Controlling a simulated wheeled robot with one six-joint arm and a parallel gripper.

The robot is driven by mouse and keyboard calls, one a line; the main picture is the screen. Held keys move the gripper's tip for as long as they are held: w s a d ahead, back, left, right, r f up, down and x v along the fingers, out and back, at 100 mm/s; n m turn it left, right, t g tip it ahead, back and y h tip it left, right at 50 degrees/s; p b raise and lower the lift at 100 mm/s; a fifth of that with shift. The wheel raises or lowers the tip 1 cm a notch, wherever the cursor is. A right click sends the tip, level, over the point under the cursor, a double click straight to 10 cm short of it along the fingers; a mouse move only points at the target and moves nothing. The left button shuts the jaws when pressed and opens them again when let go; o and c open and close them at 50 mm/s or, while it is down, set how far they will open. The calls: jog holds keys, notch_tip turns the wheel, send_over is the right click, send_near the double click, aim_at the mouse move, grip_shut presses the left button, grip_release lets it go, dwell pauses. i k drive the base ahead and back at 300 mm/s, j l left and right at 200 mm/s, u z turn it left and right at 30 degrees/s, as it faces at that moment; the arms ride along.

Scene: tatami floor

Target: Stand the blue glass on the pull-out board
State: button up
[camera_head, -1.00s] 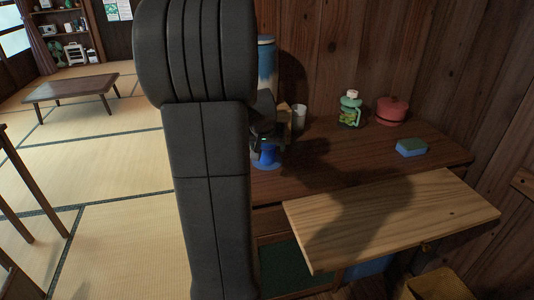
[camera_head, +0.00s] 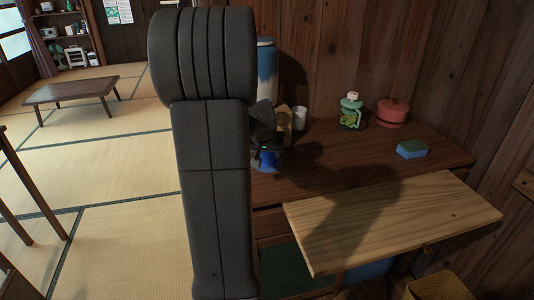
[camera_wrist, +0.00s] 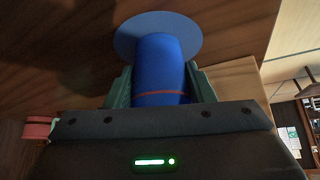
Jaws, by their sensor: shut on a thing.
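The blue glass (camera_head: 265,160) is at the left end of the dark wooden counter, partly hidden by my arm in the head view. My gripper (camera_wrist: 160,85) is shut on the blue glass, one greenish finger on each side. In the wrist view the glass (camera_wrist: 158,62) shows a thin red band and a wide blue disc at its far end, toward the wood. I cannot tell whether it touches the counter. The pull-out board (camera_head: 400,222) is pale wood, sticks out at the front right, and is bare apart from a shadow.
A tall blue-and-white vessel (camera_head: 267,65) stands behind my gripper, with a white cup (camera_head: 299,119) nearby. A green jar (camera_head: 350,112), a red pot (camera_head: 391,113) and a sponge (camera_head: 412,149) stand toward the back right. A yellow bin (camera_head: 438,288) is below the board.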

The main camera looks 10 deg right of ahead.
aim_at(362, 221)
jog(key=k+j, duration=0.6)
jog(key=k, duration=0.2)
jog(key=i+l+z, duration=0.1)
jog(key=l+z, duration=0.2)
jog(key=i+l+z, duration=0.15)
jog(key=l+z, duration=0.15)
